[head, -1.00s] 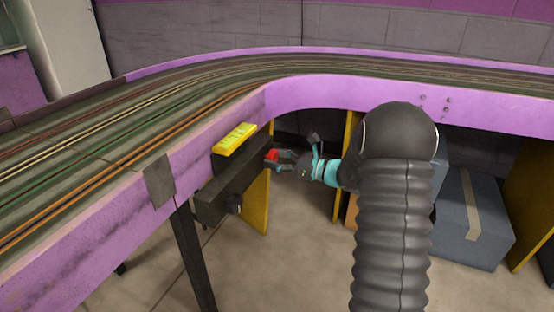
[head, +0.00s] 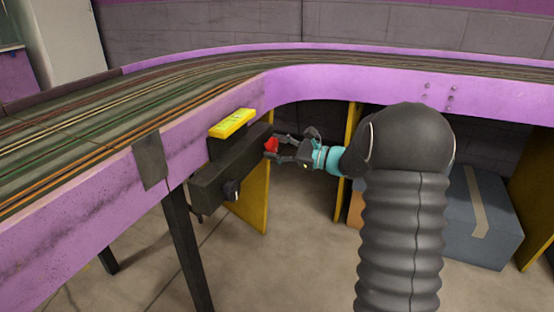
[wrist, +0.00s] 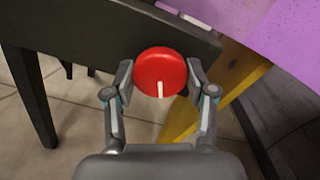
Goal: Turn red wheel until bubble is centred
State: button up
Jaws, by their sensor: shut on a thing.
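The red wheel (wrist: 160,72) is mounted on the face of a dark grey box under the track; a white mark on it points down in the wrist view. It also shows in the head view (head: 271,146). My gripper (wrist: 160,80) is shut on the wheel, with one finger on each side of its rim. A yellow level (head: 232,122) sits on top of the dark box (head: 222,176), against the purple track side. Its bubble is too small to make out. In the wrist view only a small pale part shows near the top.
A black knob (head: 231,190) sits on the same box, left of the wheel. The purple track edge (head: 320,88) runs above my gripper. A yellow panel (head: 253,205) and a dark table leg (head: 187,250) stand below. A grey-blue box (head: 480,225) is at right.

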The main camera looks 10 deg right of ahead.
jog(key=n+b, duration=0.3)
jog(key=shift+f, duration=0.3)
jog(key=n+b, duration=0.1)
jog(key=n, duration=0.1)
jog(key=shift+r+n, duration=0.15)
jog(key=shift+n, duration=0.15)
jog(key=n, duration=0.3)
jog(key=shift+r+n, duration=0.1)
jog(key=shift+n, duration=0.2)
jog(key=shift+a+n, duration=0.1)
jog(key=shift+n, duration=1.7)
jog(key=o, duration=1.1)
jog(key=shift+o, duration=0.2)
